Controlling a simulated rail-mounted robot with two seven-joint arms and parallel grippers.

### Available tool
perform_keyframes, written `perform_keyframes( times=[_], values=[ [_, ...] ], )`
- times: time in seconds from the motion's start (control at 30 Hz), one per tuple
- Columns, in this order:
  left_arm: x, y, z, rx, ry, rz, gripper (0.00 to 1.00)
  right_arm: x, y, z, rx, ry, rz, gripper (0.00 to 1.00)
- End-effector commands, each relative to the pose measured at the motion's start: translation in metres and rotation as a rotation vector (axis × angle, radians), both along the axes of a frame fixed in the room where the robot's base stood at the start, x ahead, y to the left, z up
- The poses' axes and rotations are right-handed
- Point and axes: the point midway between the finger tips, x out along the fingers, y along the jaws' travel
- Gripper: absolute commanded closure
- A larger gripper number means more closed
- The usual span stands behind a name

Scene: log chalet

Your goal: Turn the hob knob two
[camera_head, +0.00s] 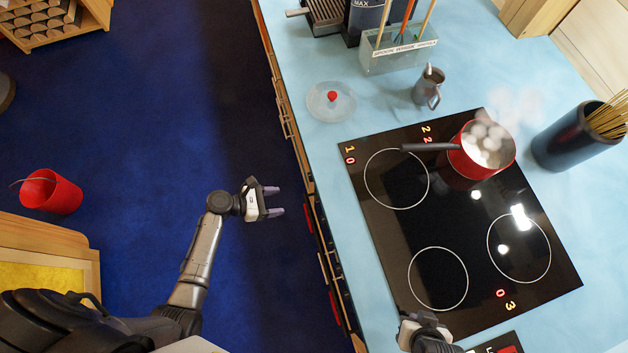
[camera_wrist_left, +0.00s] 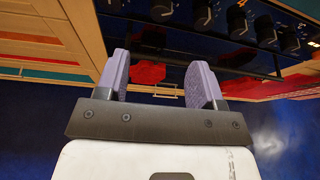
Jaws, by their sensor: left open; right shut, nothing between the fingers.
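The black hob (camera_head: 460,230) is set in the light blue counter. A red pot (camera_head: 480,150) with white bubbling contents and steam stands on its upper right ring. Lit digits on the glass show 2 beside label 2, and 0 beside labels 1 and 3. A row of black knobs (camera_wrist_left: 238,20) runs along the front panel in the left wrist view; I cannot tell which is knob two. My left gripper (camera_head: 273,201) is open and empty in front of the counter, its fingers (camera_wrist_left: 160,75) pointing toward the panel below the knobs. My right gripper (camera_head: 425,332) is shut near the hob's lower edge, fingers unclear.
A red cloth (camera_wrist_left: 148,74) hangs at the front.

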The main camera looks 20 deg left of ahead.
Motion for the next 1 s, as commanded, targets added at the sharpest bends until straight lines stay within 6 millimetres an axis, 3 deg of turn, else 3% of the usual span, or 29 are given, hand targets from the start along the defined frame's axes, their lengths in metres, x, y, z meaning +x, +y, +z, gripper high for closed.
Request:
perform_keyframes(
  times=[0.6, 1.0],
  values=[
    [0.057, -0.081, -0.039, -0.002, 0.0, -0.004, 0.38, 0.0, 0.003, 0.012, 0.01, -0.001, -0.007, 1.0],
    [0.069, -0.097, -0.049, 0.0, -0.001, -0.004, 0.38, 0.0, 0.003, 0.015, 0.011, 0.001, -0.007, 1.0]
  ],
)
